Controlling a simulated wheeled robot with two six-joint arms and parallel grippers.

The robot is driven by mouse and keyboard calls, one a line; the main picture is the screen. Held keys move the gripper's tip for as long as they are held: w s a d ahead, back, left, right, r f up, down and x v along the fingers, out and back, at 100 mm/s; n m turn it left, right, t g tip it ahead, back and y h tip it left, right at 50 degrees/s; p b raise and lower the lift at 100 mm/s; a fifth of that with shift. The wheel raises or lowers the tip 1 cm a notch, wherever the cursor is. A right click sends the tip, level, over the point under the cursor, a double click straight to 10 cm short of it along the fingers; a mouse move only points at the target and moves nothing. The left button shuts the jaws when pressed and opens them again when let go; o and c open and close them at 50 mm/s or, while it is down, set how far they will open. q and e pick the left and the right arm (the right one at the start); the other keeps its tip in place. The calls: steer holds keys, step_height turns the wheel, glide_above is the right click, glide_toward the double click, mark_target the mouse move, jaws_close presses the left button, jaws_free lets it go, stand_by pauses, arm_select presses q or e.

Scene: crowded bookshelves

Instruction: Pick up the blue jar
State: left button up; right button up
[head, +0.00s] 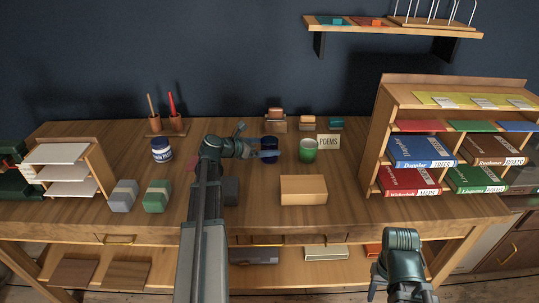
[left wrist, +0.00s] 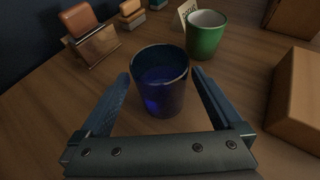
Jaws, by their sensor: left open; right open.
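The blue jar (head: 269,152) stands upright on the wooden desk, left of a green cup (head: 308,151). In the left wrist view the jar (left wrist: 161,82) is dark blue, glassy and open at the top. My left gripper (head: 268,150) is open, with one finger on each side of the jar; in the wrist view its fingers (left wrist: 163,83) flank the jar with small gaps visible. The fingers partly cover the jar in the head view. My right gripper (head: 385,291) is low at the right, in front of the desk, its fingers mostly cut off by the frame edge.
The green cup (left wrist: 206,35) stands close behind right of the jar. A tan box (head: 304,190) lies nearer the front. A bookshelf (head: 373,125) fills the right; a blue-and-white tin (head: 162,151) stands left.

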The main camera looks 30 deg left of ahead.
mark_target(276, 148)
arm_select(q)
steer(key=b+x, duration=0.1)
steer(key=x, duration=0.1)
steer(key=b+x, duration=0.1)
steer(key=x, duration=0.1)
steer(key=shift+w+d+f, duration=0.1)
steer(key=shift+w+f, duration=0.15)
steer(key=shift+f, duration=0.25)
steer(key=shift+w+d+b, duration=0.15)
steer(key=shift+w+b, duration=0.05)
steer(key=shift+b, duration=0.1)
steer(key=c, duration=1.6)
